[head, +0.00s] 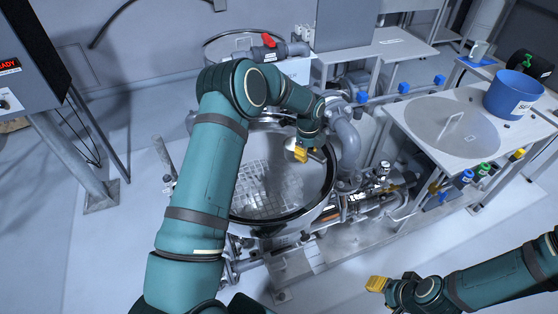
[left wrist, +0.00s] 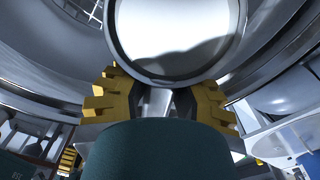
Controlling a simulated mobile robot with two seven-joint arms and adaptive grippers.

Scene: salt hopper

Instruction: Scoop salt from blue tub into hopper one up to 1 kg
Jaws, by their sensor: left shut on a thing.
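The open round steel hopper (head: 262,190), with a grid inside, stands in the middle of the head view. My left gripper (head: 301,154) is over the hopper's right part, its yellow fingers shut. In the left wrist view, my left gripper (left wrist: 160,100) is shut on the handle of a round metal scoop (left wrist: 180,70). A white patch that looks like salt (left wrist: 190,58) shows in the scoop. The scoop is mostly hidden in the head view. The blue tub (head: 513,97) stands on the right table; its contents are not clear. My right gripper (head: 377,284) is at the lower right, away from everything.
A round grey lid (head: 440,122) with a handle lies on the steel table (head: 480,155) beside the blue tub. Pipes and a valve with a red handle (head: 269,40) surround the hopper. A control cabinet (head: 25,60) stands at the left.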

